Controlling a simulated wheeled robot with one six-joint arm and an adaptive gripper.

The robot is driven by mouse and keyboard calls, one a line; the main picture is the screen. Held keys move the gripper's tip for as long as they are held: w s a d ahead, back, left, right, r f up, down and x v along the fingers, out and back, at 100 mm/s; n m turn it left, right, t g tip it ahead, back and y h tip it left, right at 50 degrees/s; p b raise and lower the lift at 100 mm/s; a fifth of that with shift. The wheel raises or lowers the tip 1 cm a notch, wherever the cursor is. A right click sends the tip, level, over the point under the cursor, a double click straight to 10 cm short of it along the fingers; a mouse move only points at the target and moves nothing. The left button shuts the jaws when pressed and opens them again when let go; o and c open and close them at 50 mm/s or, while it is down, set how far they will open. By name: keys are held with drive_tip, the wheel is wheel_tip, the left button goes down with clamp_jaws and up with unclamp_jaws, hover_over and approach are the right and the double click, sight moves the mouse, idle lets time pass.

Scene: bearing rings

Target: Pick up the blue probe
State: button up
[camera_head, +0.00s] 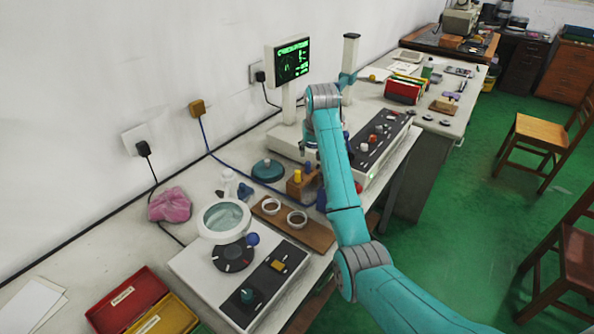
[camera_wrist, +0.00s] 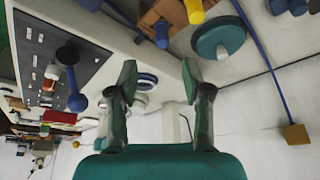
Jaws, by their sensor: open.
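The wooden block (camera_head: 297,193) stands on the bench beside my arm, with a yellow-topped piece (camera_head: 297,176) in it. In the wrist view the block (camera_wrist: 176,12) is at the top edge. A short blue piece, which looks like the blue probe (camera_wrist: 162,36), sticks out of it beside the yellow piece (camera_wrist: 195,11). My gripper (camera_wrist: 158,80) is open and empty, with both fingers apart and the block beyond their tips. In the head view my gripper (camera_head: 309,152) is small and partly hidden by my arm, above and just behind the block.
A teal round disc (camera_head: 268,170) lies left of the block. A blue ball-ended lever (camera_wrist: 76,101) rises by the knobbed panel in the wrist view. The display screen (camera_head: 288,61) stands behind. A wooden tray with rings (camera_head: 318,236) lies in front.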

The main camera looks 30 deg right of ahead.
sight(308, 163)
drive_tip(key=x, duration=0.3)
drive_tip(key=shift+w+a+f, duration=0.1)
drive_tip(key=shift+f, duration=0.25)
drive_tip(key=shift+x, duration=2.95)
drive_tip(key=shift+w+r, duration=0.1)
clamp_jaws()
